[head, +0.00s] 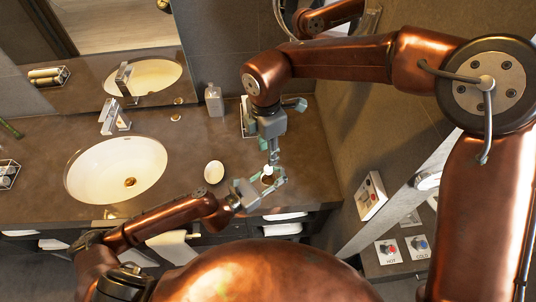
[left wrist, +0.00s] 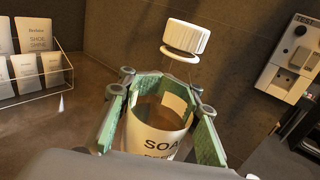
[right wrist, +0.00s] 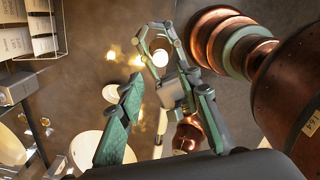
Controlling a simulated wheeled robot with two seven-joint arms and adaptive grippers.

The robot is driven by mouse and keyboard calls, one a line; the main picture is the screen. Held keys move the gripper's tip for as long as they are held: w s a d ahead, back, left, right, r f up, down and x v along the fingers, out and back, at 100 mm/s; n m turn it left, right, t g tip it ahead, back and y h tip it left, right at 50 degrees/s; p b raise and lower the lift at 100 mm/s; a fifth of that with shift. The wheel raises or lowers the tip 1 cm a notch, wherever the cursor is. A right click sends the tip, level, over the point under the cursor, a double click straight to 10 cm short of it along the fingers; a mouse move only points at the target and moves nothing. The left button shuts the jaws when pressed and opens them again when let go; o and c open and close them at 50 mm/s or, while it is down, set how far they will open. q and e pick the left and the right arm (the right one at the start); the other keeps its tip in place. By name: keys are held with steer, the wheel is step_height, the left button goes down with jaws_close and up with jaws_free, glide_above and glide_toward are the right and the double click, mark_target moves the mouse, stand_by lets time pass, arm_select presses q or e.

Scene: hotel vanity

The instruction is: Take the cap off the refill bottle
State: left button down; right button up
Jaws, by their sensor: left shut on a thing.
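The refill bottle (left wrist: 158,140) has a brown see-through body and a white label with dark letters. My left gripper (left wrist: 166,98) is shut around its body; in the head view this gripper (head: 267,182) is near the counter's front edge. The white ribbed cap (left wrist: 186,38) is above the bottle, with a pale ring below it; the neck between is hard to make out. The cap also shows in the head view (head: 268,169) and as a white disc in the right wrist view (right wrist: 160,58). My right gripper (right wrist: 170,88) is open and empty, pointing down above the cap and apart from it.
The sink (head: 115,168) is at the left, with a white round object (head: 214,172) beside it. A grey dispenser (head: 214,99) stands at the back. A wire rack of cards (left wrist: 30,65) is near the wall. A white test panel (head: 371,195) is on the right.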

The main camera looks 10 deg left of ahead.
mark_target(268, 168)
steer(key=shift+w+d+f, duration=0.1)
steer(key=shift+f, duration=3.85)
steer(key=shift+c, duration=0.3)
jaws_close()
steer(key=shift+o, duration=0.7)
jaws_free()
steer(key=shift+r, duration=0.1)
step_height(268, 168, up, 8)
steer(key=shift+f, duration=0.25)
steer(key=shift+c, duration=0.4)
steer(key=shift+f, duration=3.85)
